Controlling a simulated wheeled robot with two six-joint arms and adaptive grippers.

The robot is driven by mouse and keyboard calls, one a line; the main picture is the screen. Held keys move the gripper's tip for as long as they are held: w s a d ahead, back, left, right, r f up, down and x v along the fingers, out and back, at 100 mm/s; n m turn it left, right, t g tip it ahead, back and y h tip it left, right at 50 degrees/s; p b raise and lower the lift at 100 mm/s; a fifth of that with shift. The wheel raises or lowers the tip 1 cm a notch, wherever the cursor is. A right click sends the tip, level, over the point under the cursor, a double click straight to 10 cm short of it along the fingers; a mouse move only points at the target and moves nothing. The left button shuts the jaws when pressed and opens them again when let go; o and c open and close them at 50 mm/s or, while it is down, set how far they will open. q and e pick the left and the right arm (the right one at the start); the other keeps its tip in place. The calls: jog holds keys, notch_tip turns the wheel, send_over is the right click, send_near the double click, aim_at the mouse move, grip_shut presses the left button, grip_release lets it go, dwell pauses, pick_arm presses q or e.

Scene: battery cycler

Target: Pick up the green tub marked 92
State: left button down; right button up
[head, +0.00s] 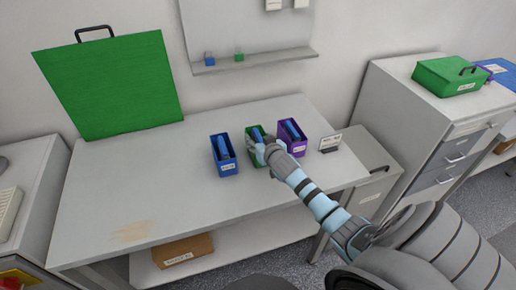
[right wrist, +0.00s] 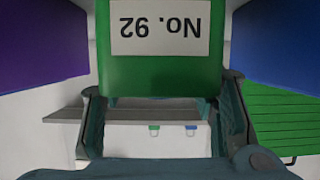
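The green tub marked No. 92 (head: 254,132) stands on the table between a blue tub (head: 223,154) and a purple tub (head: 291,136). In the head view my right gripper (head: 266,151) is at its near end and covers much of it. In the right wrist view the tub's green face (right wrist: 160,77) and its upside-down label fill the top middle. My right gripper (right wrist: 163,92) has its fingers wide apart, one by each side of the tub's lower edge. I cannot tell whether they touch it. My left gripper is out of view.
A small label stand (head: 331,143) is just right of the purple tub. The table's front left (head: 150,200) is clear. A cabinet (head: 450,125) bearing another green case (head: 448,76) stands at right.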

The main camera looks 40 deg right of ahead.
grip_shut()
jog(key=shift+r, duration=0.1)
